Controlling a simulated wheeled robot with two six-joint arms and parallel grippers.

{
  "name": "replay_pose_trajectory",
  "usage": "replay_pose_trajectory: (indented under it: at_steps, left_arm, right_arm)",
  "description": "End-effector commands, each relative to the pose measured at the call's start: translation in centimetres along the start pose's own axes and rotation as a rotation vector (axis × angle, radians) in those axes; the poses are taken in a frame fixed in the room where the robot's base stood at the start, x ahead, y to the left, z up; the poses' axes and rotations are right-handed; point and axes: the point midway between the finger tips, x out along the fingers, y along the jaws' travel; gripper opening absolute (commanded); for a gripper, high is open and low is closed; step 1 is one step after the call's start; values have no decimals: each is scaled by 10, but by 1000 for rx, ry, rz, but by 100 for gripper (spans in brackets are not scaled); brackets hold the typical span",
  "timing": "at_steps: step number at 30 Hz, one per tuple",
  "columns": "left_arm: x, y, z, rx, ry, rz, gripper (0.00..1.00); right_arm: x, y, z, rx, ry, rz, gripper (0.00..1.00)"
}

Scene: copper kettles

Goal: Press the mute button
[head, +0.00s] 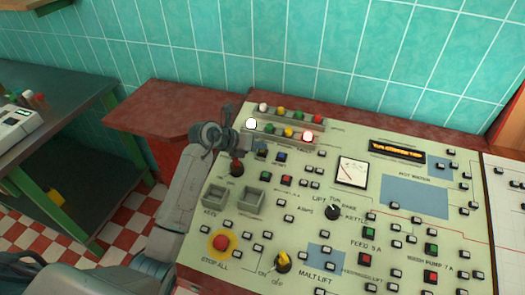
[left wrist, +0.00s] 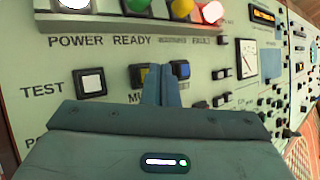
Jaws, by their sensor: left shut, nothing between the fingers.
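The control panel (head: 330,225) is pale green with many buttons. My left gripper (head: 241,140) is over its upper left part, shut and empty. In the left wrist view its fingertips (left wrist: 163,82) are together, between a dark-framed button (left wrist: 140,76) and a blue button (left wrist: 181,71). A label beginning "MU" sits under the dark-framed button; the fingers hide the rest. Whether the fingertips touch the panel, I cannot tell. The white TEST button (left wrist: 91,82) is to their left. My right gripper is not in view.
A lamp strip (left wrist: 130,23) runs above the fingertips, with a white lamp (head: 250,123) and a red lamp (head: 308,136) lit. A red-topped counter (head: 150,115) stands left of the panel.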

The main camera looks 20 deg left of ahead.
Motion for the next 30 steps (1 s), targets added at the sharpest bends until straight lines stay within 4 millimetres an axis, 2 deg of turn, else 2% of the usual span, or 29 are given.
replay_pose_trajectory:
  at_steps: [30]
  left_arm:
    - [8,6,-6,-1,2,0,0]
  right_arm:
    - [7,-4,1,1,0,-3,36]
